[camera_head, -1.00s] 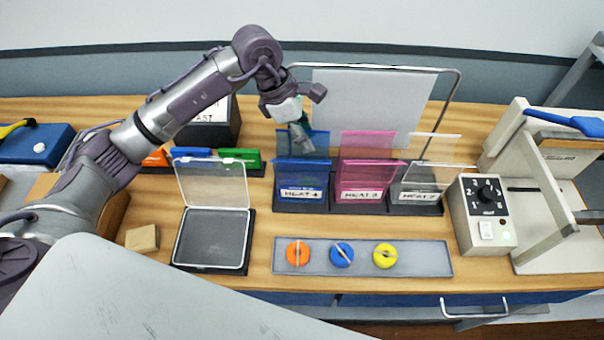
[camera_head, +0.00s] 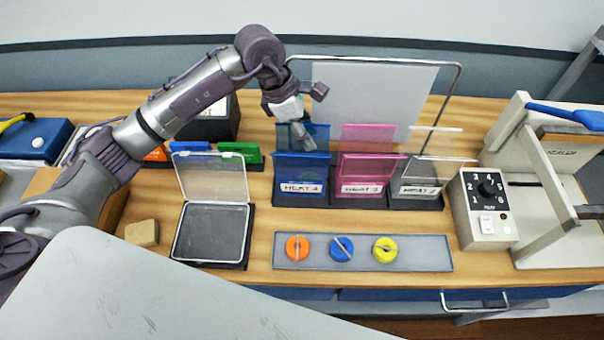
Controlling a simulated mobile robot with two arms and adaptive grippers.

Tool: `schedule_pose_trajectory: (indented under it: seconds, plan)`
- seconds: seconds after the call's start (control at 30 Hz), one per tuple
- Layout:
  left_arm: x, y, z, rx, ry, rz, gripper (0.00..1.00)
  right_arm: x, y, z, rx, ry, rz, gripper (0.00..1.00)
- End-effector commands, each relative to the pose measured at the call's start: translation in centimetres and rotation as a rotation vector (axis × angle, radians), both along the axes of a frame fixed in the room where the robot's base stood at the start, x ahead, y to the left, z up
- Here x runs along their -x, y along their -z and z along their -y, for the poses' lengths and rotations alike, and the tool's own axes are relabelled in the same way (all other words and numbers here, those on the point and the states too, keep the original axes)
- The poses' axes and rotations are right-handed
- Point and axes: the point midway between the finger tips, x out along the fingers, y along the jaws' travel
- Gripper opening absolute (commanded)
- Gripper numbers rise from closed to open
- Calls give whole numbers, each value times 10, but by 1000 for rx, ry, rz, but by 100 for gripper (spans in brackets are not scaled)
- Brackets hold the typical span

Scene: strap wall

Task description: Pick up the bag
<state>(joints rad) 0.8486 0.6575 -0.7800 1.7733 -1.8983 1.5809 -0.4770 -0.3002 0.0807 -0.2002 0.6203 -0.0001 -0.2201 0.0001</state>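Bags stand upright in a row of labelled holders. A blue bag (camera_head: 315,158) is in the blue holder marked HEAT 4 (camera_head: 302,188). A pink bag (camera_head: 367,138) is in the pink HEAT 3 holder (camera_head: 360,189). A clear bag (camera_head: 437,142) is in the HEAT 2 holder (camera_head: 416,191). My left gripper (camera_head: 303,138) points down at the top of the blue bag, overlapping it in the picture. Its fingers are small and close together; I cannot tell if they touch or grip the bag. My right gripper is not in view.
A grey tray (camera_head: 428,258) holds orange, blue and yellow round pieces. An open clear-lidded case (camera_head: 210,235) and a tan block (camera_head: 142,233) are at left. A heat dial box (camera_head: 484,210) and a sealer (camera_head: 545,190) stand at right. A wire frame with a white sheet (camera_head: 365,100) rises behind.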

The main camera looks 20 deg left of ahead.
Motion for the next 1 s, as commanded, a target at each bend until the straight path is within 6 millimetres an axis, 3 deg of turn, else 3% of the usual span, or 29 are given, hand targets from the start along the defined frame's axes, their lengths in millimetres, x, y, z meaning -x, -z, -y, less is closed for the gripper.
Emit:
schedule_pose_trajectory:
  seconds: [0.43,0.63,1.0]
  plan:
    - [0,1,0,0,0,0,32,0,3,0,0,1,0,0]
    - [0,1,0,0,0,0,1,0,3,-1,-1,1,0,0]
    - [0,1,0,0,0,0,0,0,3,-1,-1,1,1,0]
